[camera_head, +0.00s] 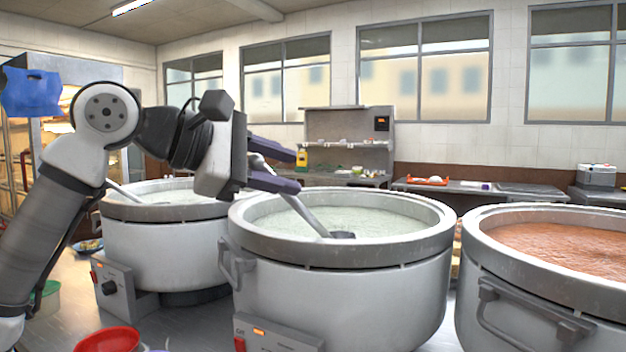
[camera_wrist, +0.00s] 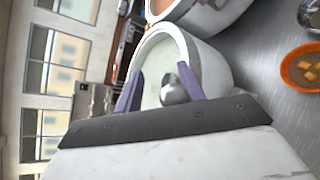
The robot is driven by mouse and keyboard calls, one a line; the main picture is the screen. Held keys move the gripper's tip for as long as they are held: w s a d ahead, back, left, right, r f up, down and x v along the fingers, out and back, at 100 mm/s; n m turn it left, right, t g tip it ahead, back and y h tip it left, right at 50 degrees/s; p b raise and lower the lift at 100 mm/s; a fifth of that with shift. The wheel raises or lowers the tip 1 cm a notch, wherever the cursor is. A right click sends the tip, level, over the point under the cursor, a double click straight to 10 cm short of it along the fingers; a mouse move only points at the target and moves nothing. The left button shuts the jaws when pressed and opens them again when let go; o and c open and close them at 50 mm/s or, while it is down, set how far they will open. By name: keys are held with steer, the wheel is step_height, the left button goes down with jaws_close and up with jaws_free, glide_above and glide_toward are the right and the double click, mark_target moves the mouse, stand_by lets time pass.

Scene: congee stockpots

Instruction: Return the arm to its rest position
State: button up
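My gripper (camera_head: 300,172) is at the left of the head view, beside and above the left rim of the middle stockpot (camera_head: 340,255). Its two purple fingers are spread apart with no object pinched between them. A grey metal ladle (camera_head: 305,215) leans in the middle pot, its bowl in the pale congee and its handle rising to the left, behind the fingers. In the wrist view, my gripper (camera_wrist: 160,88) is also open, and the ladle's bowl (camera_wrist: 174,92) shows beyond it in the pot (camera_wrist: 208,62). The ladle's upper handle is partly hidden.
A left stockpot (camera_head: 165,250) of pale congee holds another ladle (camera_head: 125,193). A right stockpot (camera_head: 540,290) holds orange-brown food. A red bowl (camera_head: 108,340) is low in front. In the wrist view, an orange bowl (camera_wrist: 287,68) holds soup with cubes. Counters line the back wall.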

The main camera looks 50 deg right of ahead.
steer(key=shift+v, duration=1.1)
steer(key=shift+s, duration=0.1)
